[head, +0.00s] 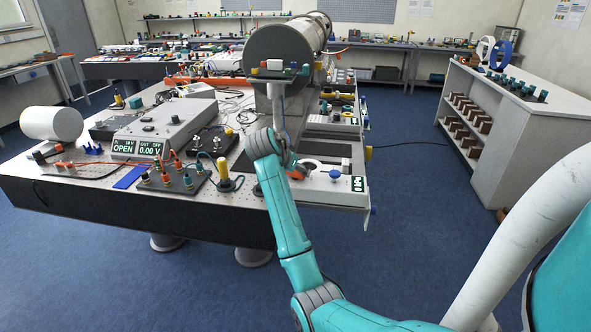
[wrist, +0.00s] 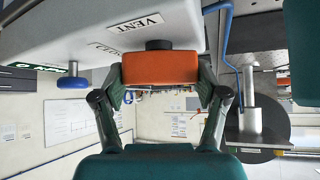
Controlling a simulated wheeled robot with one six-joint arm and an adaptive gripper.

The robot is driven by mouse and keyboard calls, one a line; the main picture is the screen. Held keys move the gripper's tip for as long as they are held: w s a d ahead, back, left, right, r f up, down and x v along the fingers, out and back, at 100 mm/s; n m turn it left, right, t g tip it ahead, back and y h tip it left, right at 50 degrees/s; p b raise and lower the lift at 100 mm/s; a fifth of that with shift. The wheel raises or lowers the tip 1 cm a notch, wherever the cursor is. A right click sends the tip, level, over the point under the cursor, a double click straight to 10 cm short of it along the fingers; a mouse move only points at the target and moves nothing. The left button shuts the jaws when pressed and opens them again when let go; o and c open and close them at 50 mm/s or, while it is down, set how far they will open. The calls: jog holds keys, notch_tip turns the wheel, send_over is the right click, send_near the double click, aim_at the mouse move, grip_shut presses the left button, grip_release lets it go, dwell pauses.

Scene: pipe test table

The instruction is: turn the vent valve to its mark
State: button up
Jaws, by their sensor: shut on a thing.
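The vent valve's orange handle (wrist: 160,66) sits on a dark stem below the VENT label (wrist: 135,23) on a white housing (wrist: 60,30) in the wrist view. My gripper (wrist: 161,86) has one finger on each side of the handle and is shut on it. I cannot make out the mark. In the head view a bit of orange (head: 297,174) shows beside my wrist at the table's right edge; my arm hides most of the fingers there.
A blue knob (wrist: 72,82) on the same housing is left of my gripper in the wrist view. A blue tube (wrist: 228,45) runs at right. In the head view, a meter box reading OPEN (head: 165,128) and a plug board (head: 180,182) stand left of my arm.

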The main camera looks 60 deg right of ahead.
jog(key=shift+n+t+y, duration=0.4)
jog(key=shift+n+t, duration=1.2)
jog(key=shift+n, duration=0.5)
jog(key=shift+f, duration=0.1)
jog(key=o, duration=1.2)
jog(key=shift+c, duration=0.2)
jog(key=shift+a, duration=0.1)
jog(key=v, duration=1.2)
